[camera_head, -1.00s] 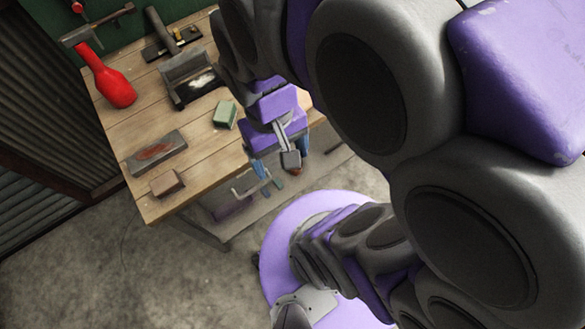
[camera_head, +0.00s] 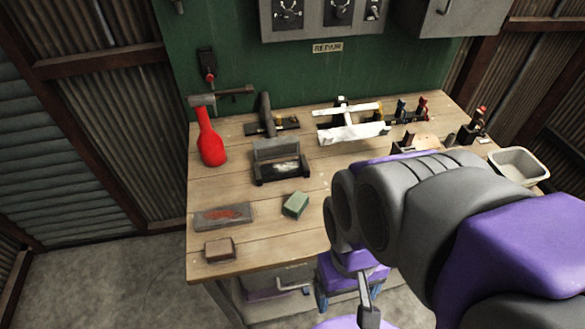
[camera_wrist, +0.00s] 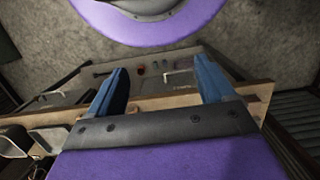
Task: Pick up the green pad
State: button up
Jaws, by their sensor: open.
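The green pad (camera_head: 295,204) is a small block with a green top and paler sides. It lies on the wooden workbench (camera_head: 262,225), near the front middle, right of a grey stone with a reddish patch. My gripper (camera_head: 350,298) is at the bench's front edge in the head view, to the right of the pad and nearer the camera, apart from it, with blue fingers pointing down. In the wrist view my gripper (camera_wrist: 162,68) shows its two blue fingers spread wide with nothing between them. The pad is not visible in the wrist view.
The stone block (camera_head: 224,215) and a brown block (camera_head: 219,249) lie left of the pad. A black-and-grey holder (camera_head: 279,162) stands behind it. A red bottle-shaped object (camera_head: 210,140) is at the left; a pale bin (camera_head: 518,165) is at the far right. Bare wood surrounds the pad.

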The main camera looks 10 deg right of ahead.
aim_at(297, 204)
jog(key=i+j, duration=0.1)
jog(key=j, duration=0.55)
jog(key=i+j+z, duration=0.15)
jog(key=j, duration=1.15)
jog(key=j+z, duration=0.1)
jog(key=z, duration=1.25)
jog(key=i+j, duration=0.05)
